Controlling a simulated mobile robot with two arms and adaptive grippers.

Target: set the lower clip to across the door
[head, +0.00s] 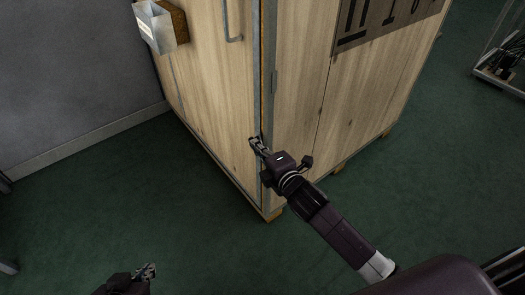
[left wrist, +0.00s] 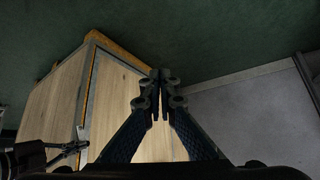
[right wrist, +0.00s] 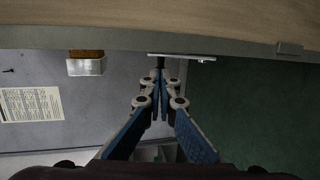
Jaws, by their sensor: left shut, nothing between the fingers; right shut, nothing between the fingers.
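The door (head: 215,85) is the pale wooden front panel beside the cabinet's grey corner frame. My right gripper (head: 257,143) is shut at that frame, low on the cabinet, with nothing between its fingers. In the right wrist view, a thin metal bar (right wrist: 185,55), probably the lower clip, lies along the frame edge just beyond the fingertips (right wrist: 160,72). I cannot tell whether they touch. The gripper mostly hides this spot in the head view. My left gripper (head: 149,270) is shut and empty over the floor, away from the cabinet; its fingertips also show in its wrist view (left wrist: 160,76).
A door handle (head: 235,22) and a metal box (head: 157,28) are higher up. A grey wall (head: 70,75) stands at left. The green floor (head: 150,195) before the door is clear.

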